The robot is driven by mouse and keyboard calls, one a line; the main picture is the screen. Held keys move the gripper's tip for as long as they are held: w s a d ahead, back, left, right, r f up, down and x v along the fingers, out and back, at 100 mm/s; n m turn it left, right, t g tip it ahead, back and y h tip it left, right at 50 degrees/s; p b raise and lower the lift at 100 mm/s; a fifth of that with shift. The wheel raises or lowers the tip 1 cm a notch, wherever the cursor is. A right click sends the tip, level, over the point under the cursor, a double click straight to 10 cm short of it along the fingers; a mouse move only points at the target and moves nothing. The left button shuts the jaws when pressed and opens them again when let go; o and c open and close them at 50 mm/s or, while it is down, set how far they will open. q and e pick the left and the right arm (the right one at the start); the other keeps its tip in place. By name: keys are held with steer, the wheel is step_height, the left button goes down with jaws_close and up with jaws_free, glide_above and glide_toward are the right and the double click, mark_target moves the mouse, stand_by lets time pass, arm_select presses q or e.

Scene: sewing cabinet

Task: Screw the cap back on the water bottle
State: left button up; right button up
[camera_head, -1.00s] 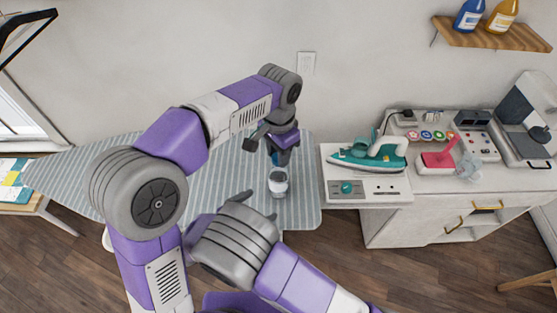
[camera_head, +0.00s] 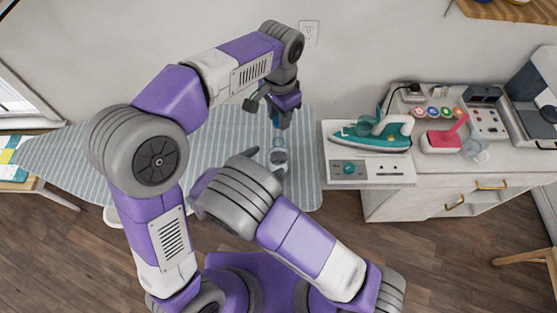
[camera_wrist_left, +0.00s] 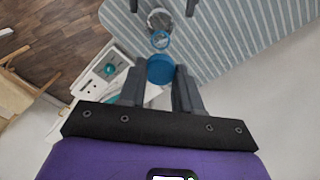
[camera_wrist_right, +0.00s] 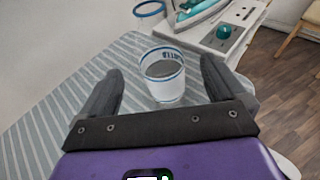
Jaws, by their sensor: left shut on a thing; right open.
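The water bottle (camera_head: 278,157) stands on the striped ironing board, clear with a white printed band and blue rings. In the right wrist view the band (camera_wrist_right: 162,84) sits between the fingers of my right gripper (camera_wrist_right: 162,70), which is open around it; I cannot tell whether either finger touches. My left gripper (camera_head: 273,106) is shut on the blue cap (camera_wrist_left: 160,70) and holds it above the bottle, apart from it. The cap also shows below that gripper in the head view (camera_head: 276,122). In the left wrist view the bottle's open neck ring (camera_wrist_left: 160,39) lies just beyond the cap.
The ironing board (camera_head: 225,150) is otherwise clear around the bottle. To its right, a teal iron (camera_head: 370,134) sits on a white stand (camera_head: 368,172). A white cabinet (camera_head: 450,180) with sewing items stands further right.

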mark_target(282, 151)
steer(key=x, duration=0.8)
steer(key=shift+w+d+f, duration=0.1)
steer(key=shift+c, duration=0.4)
steer(key=c, duration=1.4)
arm_select(q)
steer(key=shift+a+f, duration=0.1)
steer(key=shift+f, duration=2.45)
